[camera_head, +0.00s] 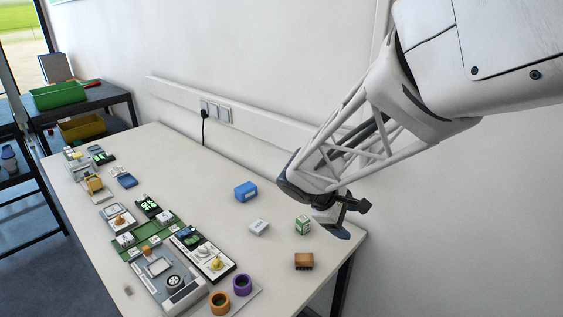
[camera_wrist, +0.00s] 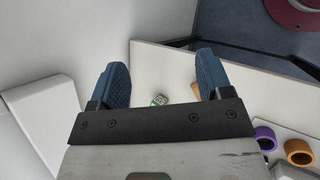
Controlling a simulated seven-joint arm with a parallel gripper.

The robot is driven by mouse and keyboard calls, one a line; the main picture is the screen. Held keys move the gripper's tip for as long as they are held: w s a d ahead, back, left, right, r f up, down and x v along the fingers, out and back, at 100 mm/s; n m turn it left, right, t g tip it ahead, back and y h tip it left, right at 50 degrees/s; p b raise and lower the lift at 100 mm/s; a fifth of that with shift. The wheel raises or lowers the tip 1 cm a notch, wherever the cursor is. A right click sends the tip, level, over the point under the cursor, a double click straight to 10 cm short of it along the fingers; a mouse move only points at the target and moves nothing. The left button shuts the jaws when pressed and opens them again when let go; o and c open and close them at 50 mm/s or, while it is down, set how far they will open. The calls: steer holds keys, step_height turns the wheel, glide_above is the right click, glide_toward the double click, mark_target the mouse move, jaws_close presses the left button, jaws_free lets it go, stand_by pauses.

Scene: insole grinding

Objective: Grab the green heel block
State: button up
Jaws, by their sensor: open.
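The green heel block (camera_head: 302,225) is a small block with green and white faces on the right part of the white table in the head view. It also shows small in the wrist view (camera_wrist: 159,100), between the two fingers and just beyond the gripper's dark front bar. My gripper (camera_head: 349,218) hangs above the table's right end, just right of the block in the head picture. Its blue fingers stand wide apart in the wrist view (camera_wrist: 161,62), with nothing between them. The gripper is apart from the block.
A brown block (camera_head: 303,261), a white block (camera_head: 259,227) and a blue block (camera_head: 246,191) lie nearby on the table (camera_head: 185,165). Purple (camera_head: 242,285) and orange (camera_head: 220,302) rings stand at the front. Devices line the left side. A wall rises behind.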

steer(key=w+a+f+n+t+h, duration=0.25)
steer(key=w+a+f+n, duration=0.25)
steer(key=w+f+n, duration=0.5)
steer(key=n+t+h, duration=0.1)
steer(key=n+t, duration=0.2)
steer(key=t, duration=0.1)
glide_toward(305, 221)
steer(key=w+d+f, duration=0.1)
steer(key=w+f, duration=0.1)
steer(key=w, duration=0.1)
steer(key=shift+d+f, duration=0.3)
steer(key=shift+d, duration=0.1)
steer(key=shift+w, duration=0.1)
steer(key=shift+x, duration=1.3)
steer(key=shift+s+x, duration=0.2)
steer(key=shift+x, duration=2.4)
steer(key=shift+d, duration=0.15)
steer(key=c, duration=1)
